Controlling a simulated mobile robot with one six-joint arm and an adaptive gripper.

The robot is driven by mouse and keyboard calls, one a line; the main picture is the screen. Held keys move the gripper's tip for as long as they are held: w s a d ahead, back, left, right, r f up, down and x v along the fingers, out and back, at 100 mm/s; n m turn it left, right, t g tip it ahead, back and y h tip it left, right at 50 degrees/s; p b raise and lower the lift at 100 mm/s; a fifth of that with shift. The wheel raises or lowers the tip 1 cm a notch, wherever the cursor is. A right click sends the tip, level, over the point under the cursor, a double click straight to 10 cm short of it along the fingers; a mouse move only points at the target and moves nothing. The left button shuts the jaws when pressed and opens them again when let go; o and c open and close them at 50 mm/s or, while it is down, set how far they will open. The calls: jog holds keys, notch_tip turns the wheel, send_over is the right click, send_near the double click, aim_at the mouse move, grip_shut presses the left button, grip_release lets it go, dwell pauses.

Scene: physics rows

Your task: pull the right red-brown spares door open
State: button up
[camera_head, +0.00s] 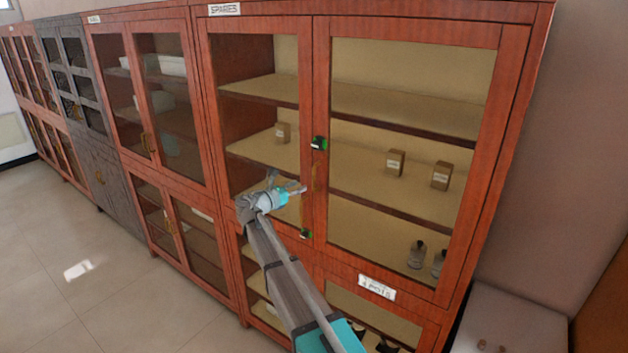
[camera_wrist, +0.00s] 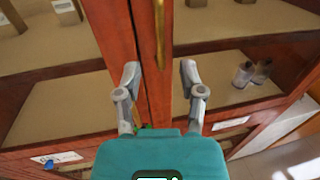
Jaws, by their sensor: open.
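The red-brown spares cabinet has a white SPARES label (camera_head: 224,9) at its top and two glass-paned upper doors. The right door (camera_head: 320,90) appears closed, level with the left door (camera_head: 305,85). A thin brass upright handle (camera_head: 316,178) is on the right door's left stile; it also shows in the wrist view (camera_wrist: 159,30). My gripper (camera_head: 298,188) is open and empty in front of the seam between the doors. In the wrist view its fingertips (camera_wrist: 160,75) lie either side of the handle's lower end; contact cannot be told.
Small green-and-black pieces sit on the door seam above (camera_head: 319,143) and below (camera_head: 305,233) the handle. Small boxes (camera_head: 395,162) and bottles (camera_head: 417,254) stand on shelves behind the glass. A pale low surface (camera_head: 510,325) is right of the cabinet.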

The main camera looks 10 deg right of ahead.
aim_at(314, 188)
jog(key=x, duration=0.7)
jog(key=shift+w+d, duration=0.2)
jog(key=shift+d, duration=0.15)
jog(key=shift+c, duration=0.2)
grip_shut()
